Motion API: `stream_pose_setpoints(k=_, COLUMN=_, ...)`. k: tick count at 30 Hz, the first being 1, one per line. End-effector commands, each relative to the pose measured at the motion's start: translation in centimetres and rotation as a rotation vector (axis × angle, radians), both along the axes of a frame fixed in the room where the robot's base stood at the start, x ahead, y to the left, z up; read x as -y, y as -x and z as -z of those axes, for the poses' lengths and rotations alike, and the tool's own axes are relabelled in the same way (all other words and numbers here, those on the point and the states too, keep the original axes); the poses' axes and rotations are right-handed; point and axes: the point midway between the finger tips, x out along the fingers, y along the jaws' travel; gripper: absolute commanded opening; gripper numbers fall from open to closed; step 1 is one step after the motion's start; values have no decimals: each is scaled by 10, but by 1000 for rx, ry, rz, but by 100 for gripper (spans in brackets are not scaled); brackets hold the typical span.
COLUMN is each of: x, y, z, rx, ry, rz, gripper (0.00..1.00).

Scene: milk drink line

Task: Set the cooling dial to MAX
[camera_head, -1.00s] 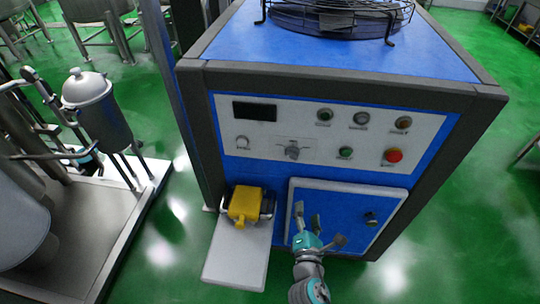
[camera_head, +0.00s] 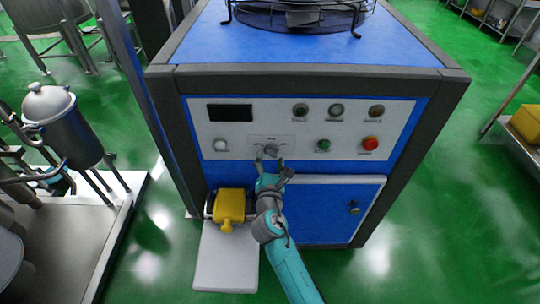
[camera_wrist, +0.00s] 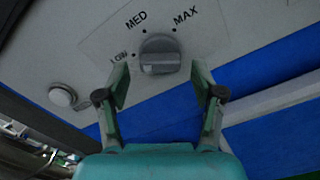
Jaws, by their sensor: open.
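The cooling dial (camera_head: 270,150) is a dark grey knob on the white control panel (camera_head: 232,131). In the wrist view the dial (camera_wrist: 160,53) sits among the printed marks LOW, MED and MAX. Its raised bar lies roughly across the picture, one end toward LOW; I cannot tell its exact setting. My gripper (camera_head: 272,169) is just below the dial in the head view. In the wrist view my gripper (camera_wrist: 161,78) is open, its two fingers spread either side of and below the dial. Nothing is between the fingers, and they appear not to touch the dial.
A white button (camera_head: 221,145) is left of the dial. A green button (camera_head: 323,145) and a red button (camera_head: 369,144) are to its right. Below are a yellow part (camera_head: 229,205) and a blue door (camera_head: 335,213) with a white frame.

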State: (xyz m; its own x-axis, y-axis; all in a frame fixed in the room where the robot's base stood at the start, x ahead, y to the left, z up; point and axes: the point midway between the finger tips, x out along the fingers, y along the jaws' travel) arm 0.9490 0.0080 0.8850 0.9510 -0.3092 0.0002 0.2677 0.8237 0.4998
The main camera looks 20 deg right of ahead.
Motion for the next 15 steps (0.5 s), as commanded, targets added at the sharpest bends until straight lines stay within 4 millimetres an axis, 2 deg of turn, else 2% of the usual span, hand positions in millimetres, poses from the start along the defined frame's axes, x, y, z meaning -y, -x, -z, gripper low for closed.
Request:
stream_pose_setpoints(k=6, x=6, y=-17, z=0, rx=1, ry=-1, rz=1, gripper=68)
stream_pose_setpoints(k=15, x=6, y=-20, z=0, rx=0, ry=0, rz=0, gripper=68)
